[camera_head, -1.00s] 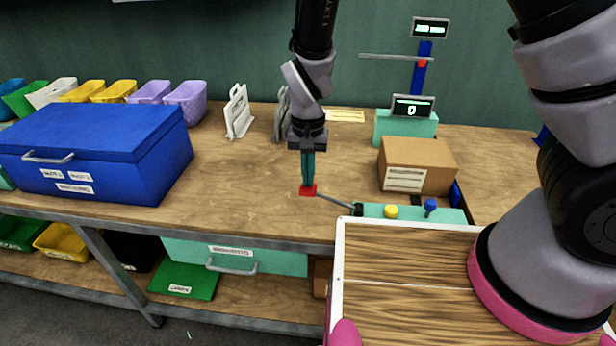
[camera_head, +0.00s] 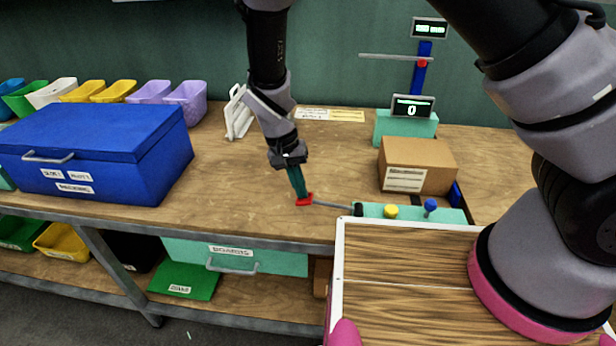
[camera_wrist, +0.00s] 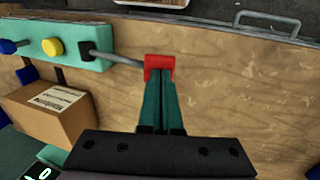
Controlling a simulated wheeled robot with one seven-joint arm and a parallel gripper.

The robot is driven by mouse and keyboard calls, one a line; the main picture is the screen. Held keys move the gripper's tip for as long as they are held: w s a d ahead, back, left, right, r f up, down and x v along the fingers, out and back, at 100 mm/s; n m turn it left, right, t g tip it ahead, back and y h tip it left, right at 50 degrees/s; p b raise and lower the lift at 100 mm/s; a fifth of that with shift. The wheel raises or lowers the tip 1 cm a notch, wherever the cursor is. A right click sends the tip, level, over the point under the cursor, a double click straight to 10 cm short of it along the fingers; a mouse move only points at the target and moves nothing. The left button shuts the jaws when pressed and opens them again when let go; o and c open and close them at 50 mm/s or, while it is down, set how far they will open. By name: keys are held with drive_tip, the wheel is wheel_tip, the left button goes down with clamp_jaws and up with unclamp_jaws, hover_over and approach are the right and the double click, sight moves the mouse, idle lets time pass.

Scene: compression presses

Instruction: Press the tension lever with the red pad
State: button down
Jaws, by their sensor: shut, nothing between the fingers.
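The red pad (camera_head: 304,201) is at the free end of the thin grey tension lever (camera_head: 333,205), which runs left from the teal press base (camera_head: 412,212). The lever lies close to level, sloping slightly down to the right. My gripper (camera_head: 301,193) is shut with nothing between its teal fingers. Its fingertips are right at the top of the red pad and appear to touch it. In the wrist view the pad (camera_wrist: 160,63) sits at the ends of the shut fingers, with the lever (camera_wrist: 118,59) reaching left to a black pivot.
A yellow knob (camera_head: 391,212) and a blue knob (camera_head: 431,206) are on the press base. A cardboard box (camera_head: 416,166) stands behind it. A display (camera_head: 412,107) reads 0. A large blue box (camera_head: 95,150) is at left. The bench between is clear.

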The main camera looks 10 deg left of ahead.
sight(297, 200)
drive_tip(key=shift+a+f+h, duration=0.15)
drive_tip(key=shift+f+h, duration=0.25)
drive_tip(key=shift+f, duration=0.25)
drive_tip(key=shift+a+f+h, duration=0.15)
drive_tip(key=shift+f+h, duration=0.25)
drive_tip(key=shift+f, duration=0.2)
drive_tip(key=shift+a+f, duration=0.1)
drive_tip(key=shift+f, duration=0.45)
drive_tip(key=shift+s+f, duration=0.1)
drive_tip(key=shift+f, duration=0.15)
